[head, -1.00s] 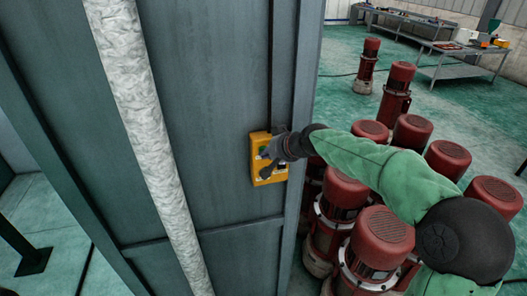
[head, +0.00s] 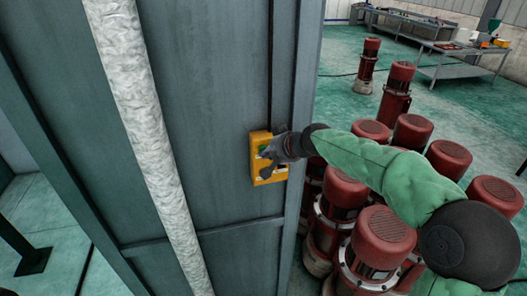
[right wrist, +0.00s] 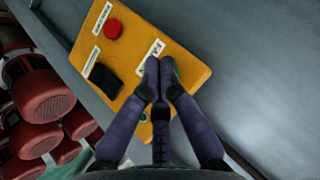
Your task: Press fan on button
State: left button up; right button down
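A yellow control box (head: 257,138) is fixed on the grey panel. In the right wrist view the box (right wrist: 195,75) carries a red button (right wrist: 113,28), a black switch (right wrist: 103,84) and white labels. A green button (head: 262,149) shows beside my fingers; in the wrist view it is mostly hidden behind the fingertips. My right gripper (head: 266,163) is in front of the box with its fingers drawn together and empty. In the wrist view the gripper (right wrist: 160,66) has its tips over the green button's edge; contact cannot be told. My left gripper is not in view.
Several red motors (head: 382,237) crowd the floor right of the panel, below my right arm. A pale wrapped pipe (head: 138,110) runs down the panel to the left. Workbenches (head: 465,50) stand at the back right. The panel around the box is clear.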

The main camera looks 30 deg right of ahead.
jog(key=shift+s+a, duration=0.1)
jog(key=shift+s, duration=0.3)
jog(key=s+b, duration=0.1)
jog(key=s, duration=0.1)
jog(key=s+a, duration=0.1)
jog(key=s, duration=0.1)
jog(key=shift+s+a+b, duration=0.1)
jog(key=shift+s+b, duration=0.25)
jog(key=shift+s, duration=0.05)
dwell(0.6)
